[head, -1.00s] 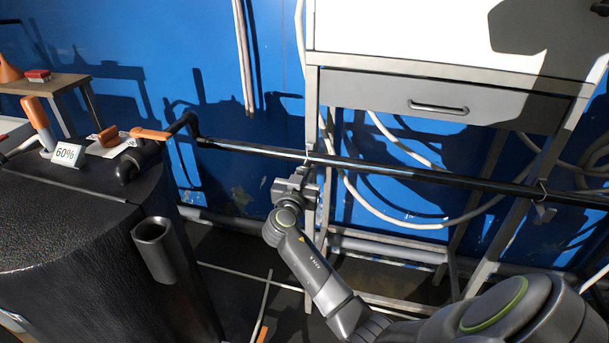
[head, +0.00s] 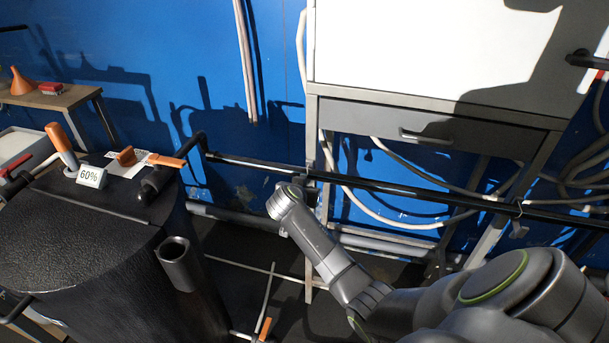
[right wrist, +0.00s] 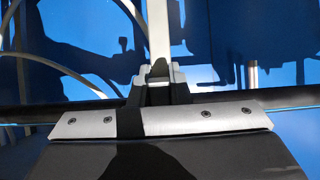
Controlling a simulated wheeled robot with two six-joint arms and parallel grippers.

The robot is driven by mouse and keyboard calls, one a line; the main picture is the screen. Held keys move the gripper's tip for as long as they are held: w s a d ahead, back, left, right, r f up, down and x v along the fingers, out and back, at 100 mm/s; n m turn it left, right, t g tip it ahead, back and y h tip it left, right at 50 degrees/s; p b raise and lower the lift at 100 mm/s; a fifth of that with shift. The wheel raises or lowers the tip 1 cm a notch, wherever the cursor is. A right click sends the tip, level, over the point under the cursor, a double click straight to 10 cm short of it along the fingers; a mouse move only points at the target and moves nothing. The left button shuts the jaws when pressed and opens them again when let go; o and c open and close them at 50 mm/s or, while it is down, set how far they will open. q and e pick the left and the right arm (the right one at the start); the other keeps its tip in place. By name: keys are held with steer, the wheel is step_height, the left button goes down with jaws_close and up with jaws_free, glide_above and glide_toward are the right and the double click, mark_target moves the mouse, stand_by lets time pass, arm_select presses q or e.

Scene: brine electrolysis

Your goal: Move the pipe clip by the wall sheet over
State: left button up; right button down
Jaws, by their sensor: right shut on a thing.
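A long black pipe (head: 400,187) runs across in front of the blue wall. Another clip (head: 518,210) hangs on the pipe farther right. My left gripper is not in view.
The cabinet (head: 400,60) with its grey drawer (head: 430,125) stands above the pipe. Pale cables (head: 385,222) loop behind it. A black tank (head: 90,240) with a 60% sign (head: 90,177) and an orange-handled valve (head: 165,161) is at the left. The pipe is bare between the gripper and right clip.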

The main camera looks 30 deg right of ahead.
steer(key=r+g+y+p, duration=0.1)
steer(key=y+p, duration=0.1)
steer(key=p, duration=0.2)
steer(key=g+y+p, duration=0.2)
steer(key=p, duration=0.2)
steer(key=shift+r+g, duration=0.3)
steer(key=shift+r, duration=0.1)
steer(key=shift+g+y+p, duration=0.6)
steer(key=shift+y+p, duration=0.1)
steer(key=shift+y, duration=0.4)
steer(key=shift+f+g+y, duration=0.1)
steer(key=shift+g+y, duration=0.5)
steer(key=shift+g, duration=0.1)
steer(key=shift+g+y+b, duration=0.9)
steer(key=shift+y+b, duration=0.1)
steer(key=shift+r, duration=0.2)
steer(key=c, duration=1.4)
jaws_free()
steer(key=shift+f, duration=0.1)
steer(key=shift+o, duration=0.2)
